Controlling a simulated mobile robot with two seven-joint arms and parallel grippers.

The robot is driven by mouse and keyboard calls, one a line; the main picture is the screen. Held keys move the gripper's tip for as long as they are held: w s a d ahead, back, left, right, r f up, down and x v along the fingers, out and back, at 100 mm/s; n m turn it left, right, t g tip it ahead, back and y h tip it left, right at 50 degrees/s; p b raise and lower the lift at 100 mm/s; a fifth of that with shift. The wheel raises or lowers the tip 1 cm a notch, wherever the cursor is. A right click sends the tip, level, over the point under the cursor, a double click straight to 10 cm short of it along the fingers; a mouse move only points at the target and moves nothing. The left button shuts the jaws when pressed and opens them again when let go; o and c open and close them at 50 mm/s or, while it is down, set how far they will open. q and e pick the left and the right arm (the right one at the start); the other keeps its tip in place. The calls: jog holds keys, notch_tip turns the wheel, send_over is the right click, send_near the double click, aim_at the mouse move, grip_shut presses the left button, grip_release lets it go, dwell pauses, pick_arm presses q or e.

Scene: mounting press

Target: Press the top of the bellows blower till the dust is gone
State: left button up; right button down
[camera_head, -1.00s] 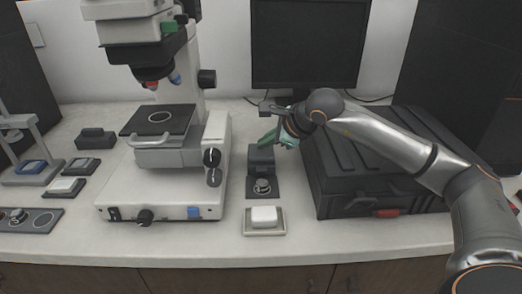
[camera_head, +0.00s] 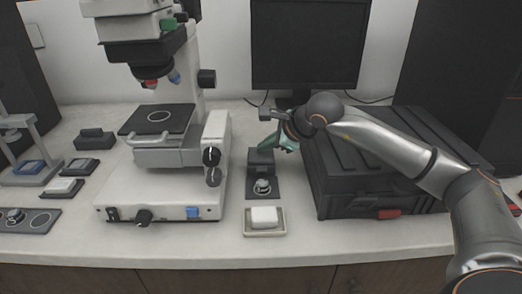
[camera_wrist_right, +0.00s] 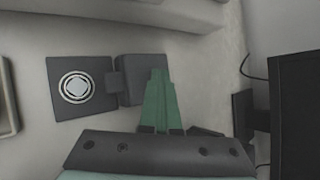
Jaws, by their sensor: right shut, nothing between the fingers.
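The bellows blower (camera_head: 261,163) is a dark grey block on the bench, left of the black case. It also shows in the wrist view (camera_wrist_right: 135,66), with a short nozzle (camera_wrist_right: 114,82) towards a dark plate (camera_wrist_right: 55,83). A round metal piece (camera_head: 262,186) sits on that plate; it looks pale and ringed in the wrist view (camera_wrist_right: 76,87). I cannot make out dust on it. My right gripper (camera_head: 263,148), with green fingers, is shut and empty. Its tips are over the blower's top and seem to touch it. My left gripper is out of view.
A white block in a shallow tray (camera_head: 264,232) lies in front of the plate. A microscope (camera_head: 165,190) stands to the left, and a large black case (camera_head: 345,195) to the right under my right arm. A monitor (camera_head: 308,45) is behind.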

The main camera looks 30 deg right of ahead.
aim_at(265, 155)
jog(key=shift+r+p, duration=0.85)
jog(key=shift+r, duration=0.35)
notch_tip(265, 155, up, 5)
jog(key=p, duration=0.3)
jog(key=shift+p, duration=0.3)
dwell(0.5)
